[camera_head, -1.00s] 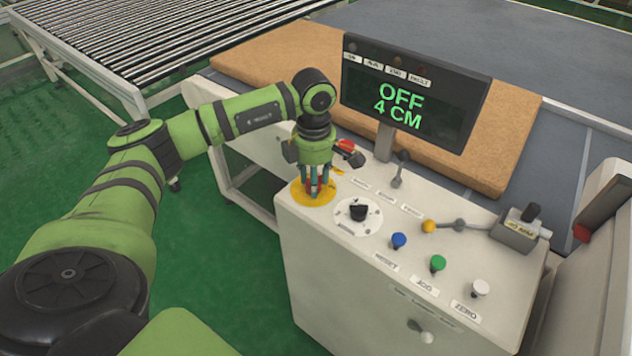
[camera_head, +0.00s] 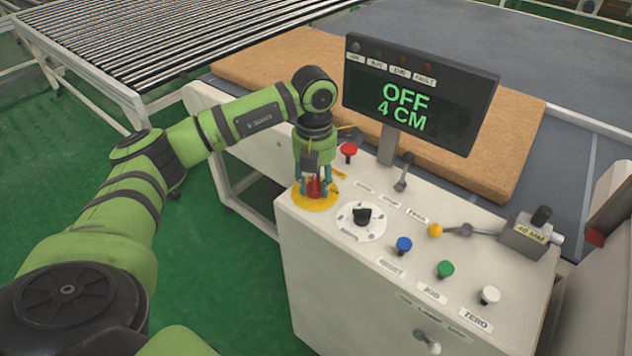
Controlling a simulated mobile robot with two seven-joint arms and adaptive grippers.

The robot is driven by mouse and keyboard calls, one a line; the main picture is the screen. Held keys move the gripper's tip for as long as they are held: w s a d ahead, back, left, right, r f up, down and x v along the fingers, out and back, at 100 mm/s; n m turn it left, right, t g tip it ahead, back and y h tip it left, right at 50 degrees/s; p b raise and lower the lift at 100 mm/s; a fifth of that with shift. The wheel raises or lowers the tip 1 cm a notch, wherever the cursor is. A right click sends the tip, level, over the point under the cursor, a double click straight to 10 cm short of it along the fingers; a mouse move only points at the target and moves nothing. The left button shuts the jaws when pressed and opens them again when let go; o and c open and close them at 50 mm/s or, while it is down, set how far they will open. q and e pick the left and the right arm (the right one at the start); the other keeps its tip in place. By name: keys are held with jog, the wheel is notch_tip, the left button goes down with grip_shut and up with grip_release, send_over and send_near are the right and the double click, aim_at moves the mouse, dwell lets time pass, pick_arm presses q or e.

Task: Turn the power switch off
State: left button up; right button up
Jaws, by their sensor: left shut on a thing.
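A red switch knob (camera_head: 315,189) stands on a round yellow plate (camera_head: 318,204) at the left corner of the pale control console. My left gripper (camera_head: 314,184) points down over it, its fingers shut on the red knob from both sides. The fingers hide part of the knob. The display (camera_head: 420,95) above the console reads "OFF" and "4 CM" in green. My right gripper is not in view.
The console (camera_head: 340,285) also carries a black dial (camera_head: 361,215), a red mushroom button (camera_head: 348,151), blue, green and white buttons, and levers. A brown mattress (camera_head: 250,72) lies behind. A roller conveyor (camera_head: 160,40) stands at the back left.

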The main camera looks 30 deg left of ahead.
aim_at(314, 183)
pick_arm(q)
jog(key=shift+s+d+f+n, duration=0.1)
jog(key=shift+s+f+n, duration=0.25)
jog(key=shift+n, duration=0.55)
jog(key=o, duration=1.1)
jog(key=shift+r, duration=0.25)
jog(key=shift+w+r, duration=0.15)
jog(key=shift+r, duration=0.1)
notch_tip(314, 183, up, 12)
jog(key=shift+f, duration=0.2)
